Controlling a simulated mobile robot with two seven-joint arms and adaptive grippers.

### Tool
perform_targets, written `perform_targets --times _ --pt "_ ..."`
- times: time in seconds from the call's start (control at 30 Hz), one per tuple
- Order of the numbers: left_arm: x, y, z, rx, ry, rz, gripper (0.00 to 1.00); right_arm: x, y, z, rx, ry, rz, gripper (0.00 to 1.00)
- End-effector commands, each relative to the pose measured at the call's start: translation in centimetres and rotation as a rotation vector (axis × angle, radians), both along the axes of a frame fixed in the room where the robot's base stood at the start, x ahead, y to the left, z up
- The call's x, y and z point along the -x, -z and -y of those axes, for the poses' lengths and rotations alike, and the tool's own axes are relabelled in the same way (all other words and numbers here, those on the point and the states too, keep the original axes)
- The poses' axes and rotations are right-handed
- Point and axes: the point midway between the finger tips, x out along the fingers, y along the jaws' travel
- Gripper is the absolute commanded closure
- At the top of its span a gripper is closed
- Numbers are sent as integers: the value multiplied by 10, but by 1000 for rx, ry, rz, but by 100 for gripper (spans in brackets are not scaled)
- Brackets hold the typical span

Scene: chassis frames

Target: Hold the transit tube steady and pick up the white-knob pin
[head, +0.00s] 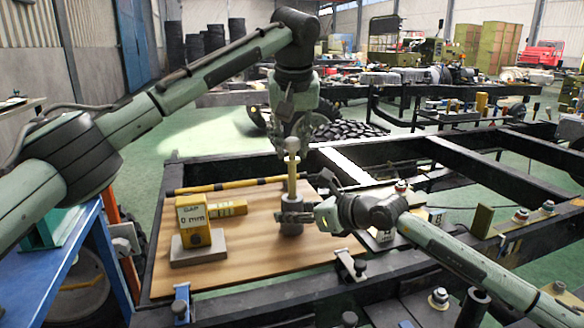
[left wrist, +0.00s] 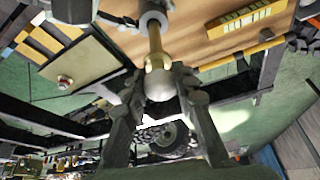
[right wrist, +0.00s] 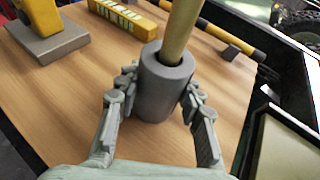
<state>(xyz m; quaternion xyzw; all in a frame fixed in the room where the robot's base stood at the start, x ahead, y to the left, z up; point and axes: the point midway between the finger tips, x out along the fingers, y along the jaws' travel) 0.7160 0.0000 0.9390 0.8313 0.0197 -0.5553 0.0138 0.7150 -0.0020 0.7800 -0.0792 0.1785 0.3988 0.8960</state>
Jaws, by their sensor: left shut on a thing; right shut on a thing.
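The white-knob pin has a brass shaft (head: 292,180) and a pale round knob (head: 292,145). It stands upright, its lower end hidden inside the grey transit tube (head: 291,222). My left gripper (head: 291,138) comes from above and is shut on the pin at its knob; the knob (left wrist: 159,85) shows between the fingers in the left wrist view. The tube stands on the wooden board (head: 255,255). My right gripper (head: 294,212) is shut around the tube from the side; in the right wrist view its fingers flank the tube wall (right wrist: 164,90).
A yellow gauge block (head: 193,215) marked 0 mm stands on a grey base left of the tube, with a yellow bar (head: 228,208) beside it. A banded yellow rod (head: 228,186) lies behind. Dark chassis rails (head: 505,172) run to the right. The board's front is clear.

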Motion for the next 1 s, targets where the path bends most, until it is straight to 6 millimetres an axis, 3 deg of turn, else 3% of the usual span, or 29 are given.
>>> perform_targets --times 0.2,0.53,0.57,0.7,0.77,1.0 --pt "0 -31 0 0 0 1 100 0 1 0 1 0 -1 95" --pt "0 -35 0 0 1 1 100 0 0 0 1 0 -1 95" --pt "0 -35 0 0 1 1 100 0 0 0 1 0 -1 61" --pt "0 -35 0 0 1 1 100 0 0 0 1 0 -1 44" --pt "0 -35 0 0 1 1 100 0 0 0 1 0 -1 39" --pt "0 -35 0 0 1 1 100 0 0 0 0 0 0 39"
